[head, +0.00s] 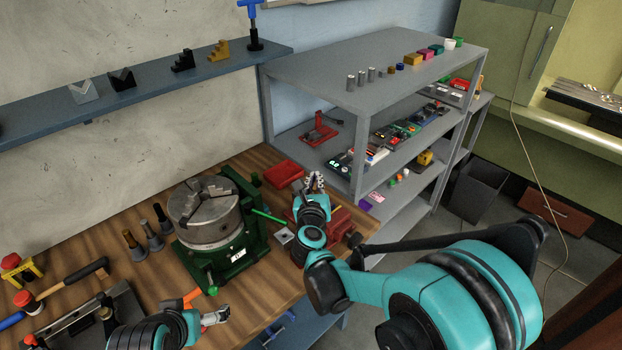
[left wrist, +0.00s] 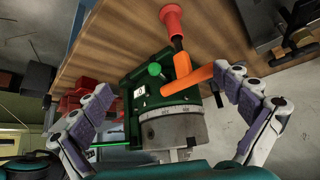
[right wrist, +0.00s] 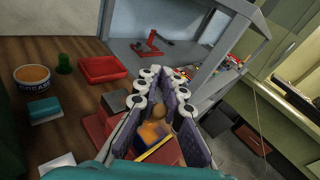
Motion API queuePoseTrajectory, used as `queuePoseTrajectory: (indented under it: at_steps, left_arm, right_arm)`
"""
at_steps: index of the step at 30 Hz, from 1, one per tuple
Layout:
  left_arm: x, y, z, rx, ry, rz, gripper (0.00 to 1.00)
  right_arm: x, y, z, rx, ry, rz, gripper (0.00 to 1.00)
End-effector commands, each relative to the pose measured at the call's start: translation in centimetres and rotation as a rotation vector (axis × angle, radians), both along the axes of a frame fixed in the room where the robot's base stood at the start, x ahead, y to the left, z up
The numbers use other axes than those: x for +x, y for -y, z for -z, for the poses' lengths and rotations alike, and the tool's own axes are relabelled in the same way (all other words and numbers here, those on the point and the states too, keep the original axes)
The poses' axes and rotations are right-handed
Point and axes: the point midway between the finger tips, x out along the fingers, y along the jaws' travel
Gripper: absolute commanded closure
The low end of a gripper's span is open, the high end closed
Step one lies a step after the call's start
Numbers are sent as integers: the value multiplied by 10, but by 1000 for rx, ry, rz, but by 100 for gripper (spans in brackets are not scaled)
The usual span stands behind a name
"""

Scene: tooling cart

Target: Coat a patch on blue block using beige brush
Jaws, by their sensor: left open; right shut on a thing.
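A small teal-blue block (right wrist: 43,109) lies on the wooden bench at the left of the right wrist view, just in front of a grease can (right wrist: 32,78). My right gripper (right wrist: 167,75) is well to the right of both, over the red vise (right wrist: 102,128). Its fingers are shut on a tan-brown thing (right wrist: 158,113), which looks like the beige brush. The fingers hide most of it. In the head view, my right gripper (head: 314,182) is at the bench's right end. My left gripper (left wrist: 170,85) is open and empty, facing the green-based chuck (left wrist: 172,127).
The chuck (head: 203,215) stands mid-bench, between my two grippers. A red tray (right wrist: 103,69) lies behind the vise, with a green piece (right wrist: 63,64) beside the can. A grey shelf unit (head: 400,85) borders the bench on the right. An orange-handled tool (left wrist: 190,79) is near my left gripper.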

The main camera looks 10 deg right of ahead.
Motion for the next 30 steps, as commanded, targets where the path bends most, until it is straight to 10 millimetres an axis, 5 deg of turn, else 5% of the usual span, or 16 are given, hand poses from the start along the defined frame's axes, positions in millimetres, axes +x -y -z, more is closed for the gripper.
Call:
queuePoseTrajectory:
  at_steps: [21, 30]
  left_arm:
    - [0, 0, 3, 0, 0, 0, 0]
    - [0, 0, 7, 0, 0, 0, 0]
  right_arm:
    - [-40, 27, 3, 2, 0, 2, 100]
    - [-35, 23, 4, 1, 0, 0, 100]
